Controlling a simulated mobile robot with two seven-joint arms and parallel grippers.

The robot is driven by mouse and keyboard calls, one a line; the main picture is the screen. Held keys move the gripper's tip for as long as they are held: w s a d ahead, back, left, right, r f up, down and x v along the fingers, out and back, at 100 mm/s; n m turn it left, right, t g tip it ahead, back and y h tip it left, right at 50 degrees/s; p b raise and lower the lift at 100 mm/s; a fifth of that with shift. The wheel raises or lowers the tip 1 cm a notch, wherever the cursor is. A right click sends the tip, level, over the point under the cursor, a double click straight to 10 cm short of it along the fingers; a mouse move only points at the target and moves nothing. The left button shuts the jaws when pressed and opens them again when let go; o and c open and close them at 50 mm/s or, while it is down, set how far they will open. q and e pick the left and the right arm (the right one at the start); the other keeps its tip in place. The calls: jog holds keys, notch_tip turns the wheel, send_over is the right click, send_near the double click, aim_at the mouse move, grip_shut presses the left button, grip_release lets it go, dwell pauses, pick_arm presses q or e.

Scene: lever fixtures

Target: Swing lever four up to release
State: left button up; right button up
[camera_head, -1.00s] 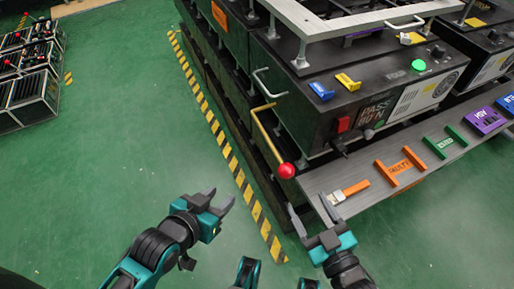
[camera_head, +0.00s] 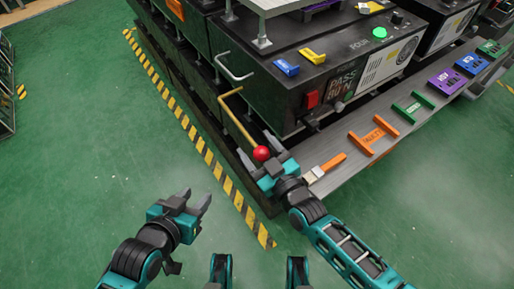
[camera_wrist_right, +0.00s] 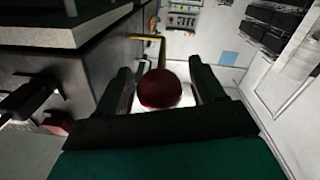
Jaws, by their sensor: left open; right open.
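Lever four is a bent yellow rod (camera_head: 236,112) with a red ball knob (camera_head: 261,153), on the side of the black unit marked FOUR (camera_head: 345,75). The rod slants down toward the front. My right gripper (camera_head: 257,156) is open with its fingers on either side of the red knob. In the right wrist view the knob (camera_wrist_right: 160,89) sits between the two open fingers (camera_wrist_right: 160,88), with the yellow rod (camera_wrist_right: 150,42) behind it. Whether a finger touches the knob I cannot tell. My left gripper (camera_head: 196,200) is open and empty over the green floor, left of the lever.
A grey shelf (camera_head: 335,145) runs along the unit's front, holding a brush (camera_head: 327,167), an orange MULTI piece (camera_head: 374,135), a green piece (camera_head: 413,107) and a purple box (camera_head: 445,82). A yellow-black floor stripe (camera_head: 215,165) passes left of the unit.

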jog(key=shift+w+a, duration=0.1)
jog(key=shift+w, duration=0.05)
grip_shut()
dwell(0.6)
